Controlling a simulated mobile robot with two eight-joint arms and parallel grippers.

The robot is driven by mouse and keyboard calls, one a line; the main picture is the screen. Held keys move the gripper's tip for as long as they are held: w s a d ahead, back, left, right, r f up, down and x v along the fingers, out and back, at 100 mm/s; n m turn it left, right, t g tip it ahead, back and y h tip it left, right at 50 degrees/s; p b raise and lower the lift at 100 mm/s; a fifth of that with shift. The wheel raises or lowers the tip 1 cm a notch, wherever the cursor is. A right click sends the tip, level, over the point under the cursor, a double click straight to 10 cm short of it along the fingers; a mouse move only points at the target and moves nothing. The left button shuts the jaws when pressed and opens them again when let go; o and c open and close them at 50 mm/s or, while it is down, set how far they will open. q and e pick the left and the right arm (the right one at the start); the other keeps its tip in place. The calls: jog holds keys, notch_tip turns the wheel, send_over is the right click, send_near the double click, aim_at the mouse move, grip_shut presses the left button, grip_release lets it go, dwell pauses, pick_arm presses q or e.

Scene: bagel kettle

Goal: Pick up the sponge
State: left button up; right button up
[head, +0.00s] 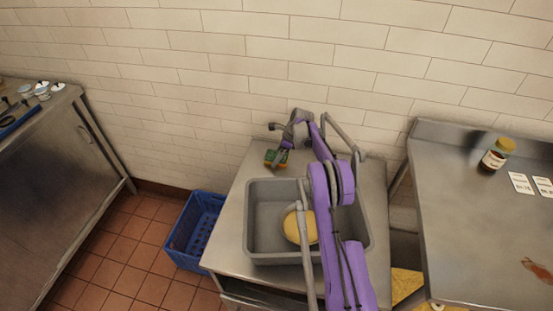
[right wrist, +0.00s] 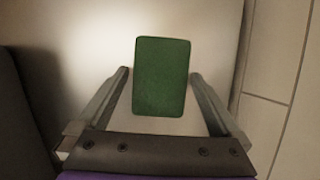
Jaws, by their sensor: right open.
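The sponge (head: 278,158) is yellow and green and lies on the steel counter behind the sink, near the wall. In the right wrist view its green face (right wrist: 162,76) shows between the two fingers. My right gripper (head: 278,161) is at the sponge, with its fingers open on either side. In the right wrist view a gap shows between the sponge and each finger of the gripper (right wrist: 160,82). My left gripper is not seen.
The grey sink basin (head: 262,190) holds a round yellow thing (head: 298,227), partly hidden by my right arm. A blue crate (head: 196,228) stands on the floor at left. A steel table (head: 480,235) with a jar (head: 495,155) stands at right.

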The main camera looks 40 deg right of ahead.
jog(key=shift+f, duration=0.25)
dwell(0.3)
jog(key=shift+c, duration=0.2)
jog(key=c, duration=1.1)
notch_tip(320, 180, up, 10)
jog(key=shift+r, duration=0.25)
jog(key=o, duration=0.6)
jog(key=c, duration=0.5)
